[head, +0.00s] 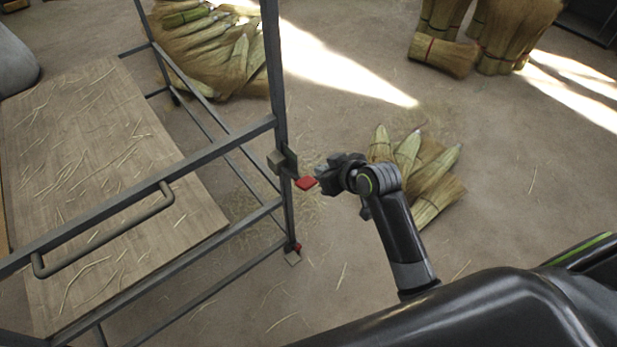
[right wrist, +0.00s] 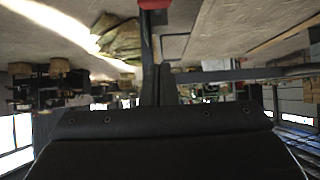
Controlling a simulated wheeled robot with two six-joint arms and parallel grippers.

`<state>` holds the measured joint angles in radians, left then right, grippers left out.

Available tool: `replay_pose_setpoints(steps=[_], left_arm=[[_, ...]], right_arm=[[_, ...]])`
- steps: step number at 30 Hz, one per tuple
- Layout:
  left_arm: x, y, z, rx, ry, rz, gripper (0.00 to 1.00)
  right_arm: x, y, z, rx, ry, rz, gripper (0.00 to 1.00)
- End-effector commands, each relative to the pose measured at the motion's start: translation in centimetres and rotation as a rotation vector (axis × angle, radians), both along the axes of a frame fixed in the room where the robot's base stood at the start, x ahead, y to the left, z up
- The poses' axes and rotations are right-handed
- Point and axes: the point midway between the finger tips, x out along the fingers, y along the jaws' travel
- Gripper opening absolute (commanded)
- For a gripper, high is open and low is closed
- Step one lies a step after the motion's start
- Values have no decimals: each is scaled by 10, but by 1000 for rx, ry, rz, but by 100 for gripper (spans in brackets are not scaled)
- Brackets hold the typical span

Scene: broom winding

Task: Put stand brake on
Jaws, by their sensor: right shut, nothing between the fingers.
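The grey metal stand (head: 277,75) fills the left of the head view. A red tab (head: 306,183), seemingly the brake lever, sticks out from a bracket on its near right post. A smaller red part (head: 297,247) shows lower down, by the post's foot. My right gripper (head: 319,178) is shut and empty, with its tip right beside the red tab; I cannot tell whether they touch. In the right wrist view a red piece (right wrist: 155,4) shows at the top edge, above the dark post. My left gripper is not in view.
A wooden board (head: 110,160) strewn with straw lies left, behind the stand's handle (head: 105,230). Straw bundles lie behind the stand (head: 215,50), beyond my right arm (head: 430,180) and at the back right (head: 445,55). Floor between them is mostly clear.

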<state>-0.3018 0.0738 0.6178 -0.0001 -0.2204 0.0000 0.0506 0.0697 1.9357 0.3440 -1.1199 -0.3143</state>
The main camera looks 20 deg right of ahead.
Motion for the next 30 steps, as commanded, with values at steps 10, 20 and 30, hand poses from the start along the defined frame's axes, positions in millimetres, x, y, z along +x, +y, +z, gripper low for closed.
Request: replay_pose_setpoints(steps=[10, 20, 30], left_arm=[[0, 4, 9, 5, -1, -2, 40], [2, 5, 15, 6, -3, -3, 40], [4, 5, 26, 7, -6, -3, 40]], right_arm=[[32, 12, -26, 1, 4, 1, 0], [64, 24, -53, 1, 3, 1, 0], [56, 21, -89, 0, 3, 0, 0]])
